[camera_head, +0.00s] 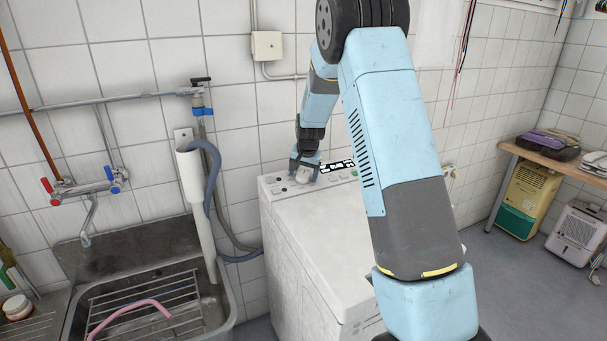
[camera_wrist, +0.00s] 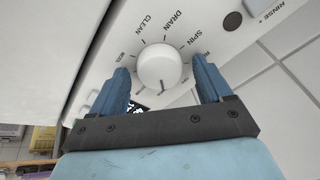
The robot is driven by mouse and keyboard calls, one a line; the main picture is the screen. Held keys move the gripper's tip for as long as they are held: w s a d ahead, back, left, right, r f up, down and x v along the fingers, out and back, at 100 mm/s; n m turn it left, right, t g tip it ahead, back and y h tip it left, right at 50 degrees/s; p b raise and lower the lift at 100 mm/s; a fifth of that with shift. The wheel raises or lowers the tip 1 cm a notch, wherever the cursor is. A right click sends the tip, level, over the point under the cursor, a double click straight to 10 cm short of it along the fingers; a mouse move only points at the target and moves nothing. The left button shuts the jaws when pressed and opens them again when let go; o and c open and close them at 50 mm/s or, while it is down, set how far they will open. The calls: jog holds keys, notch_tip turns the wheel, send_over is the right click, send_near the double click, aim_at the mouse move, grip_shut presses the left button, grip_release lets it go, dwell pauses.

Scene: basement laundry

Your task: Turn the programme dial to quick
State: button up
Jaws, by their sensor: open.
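The programme dial (camera_wrist: 160,67) is a round white knob on the pale control panel (camera_wrist: 217,33) of a top-loading washing machine (camera_head: 335,240). Labels CLEAN, DRAIN and SPIN show around it; other labels are cut off or too small, and I cannot read "quick". A small dark line shows at the dial's lower edge; I cannot tell whether it is its pointer. My gripper (camera_wrist: 160,64) is open, with one blue finger on each side of the dial and visible gaps between. In the head view my gripper (camera_head: 305,168) is at the panel's left part.
A dark round button (camera_wrist: 232,21) lies near RINSE+ on the panel. The tiled wall is close behind the machine. A grey hose (camera_head: 213,180) and a sink (camera_head: 150,310) stand to the left. A wooden shelf (camera_head: 545,157) and a dehumidifier-like box (camera_head: 578,235) are at the right.

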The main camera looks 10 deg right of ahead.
jog(key=v, duration=1.3)
jog(key=shift+r, duration=0.25)
jog(key=shift+s, duration=0.15)
jog(key=s+r+n, duration=0.1)
jog(key=s+r, duration=0.5)
jog(key=s, duration=0.4)
jog(key=s+r+n, duration=0.2)
jog(key=s+r, duration=0.4)
jog(key=s, duration=0.4)
jog(key=s+n+t, duration=0.1)
jog(key=s+n, duration=0.1)
jog(key=s, duration=2)
jog(key=shift+s+f+n, duration=0.3)
jog(key=shift+f+n, duration=0.1)
